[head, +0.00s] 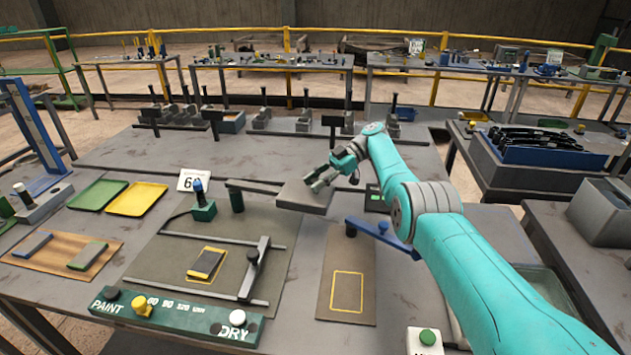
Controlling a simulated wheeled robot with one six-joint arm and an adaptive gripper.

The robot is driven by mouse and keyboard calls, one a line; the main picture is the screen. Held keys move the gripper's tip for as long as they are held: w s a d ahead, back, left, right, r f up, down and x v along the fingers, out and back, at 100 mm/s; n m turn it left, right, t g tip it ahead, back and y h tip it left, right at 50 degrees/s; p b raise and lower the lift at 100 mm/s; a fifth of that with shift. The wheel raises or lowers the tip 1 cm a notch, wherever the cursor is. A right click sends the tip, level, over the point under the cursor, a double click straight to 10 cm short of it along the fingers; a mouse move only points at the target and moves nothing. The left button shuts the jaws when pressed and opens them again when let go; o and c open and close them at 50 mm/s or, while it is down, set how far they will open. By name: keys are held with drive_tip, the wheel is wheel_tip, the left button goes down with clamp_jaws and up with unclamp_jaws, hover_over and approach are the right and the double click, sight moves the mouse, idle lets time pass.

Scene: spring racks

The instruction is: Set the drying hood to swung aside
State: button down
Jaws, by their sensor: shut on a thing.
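The drying hood (305,197) looks like a flat grey box. It is at the back right of the grey-green work mat (165,255), apart from the mat's yellow-outlined spot. A dark bar (255,186) runs from it to a short green post (237,201) on its left. My gripper (322,180) is at the hood's top right side, with its fingers closed at the hood. The exact grip point is small and partly hidden by the fingers.
A dark block with yellow edges (206,263) lies on the mat, near a sliding rail frame (255,268). A green PAINT/DRY panel (180,318) runs along the front.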

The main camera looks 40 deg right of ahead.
idle(0.4)
drive_tip(key=c, duration=0.8)
unclamp_jaws()
drive_tip(key=shift+d, duration=0.1)
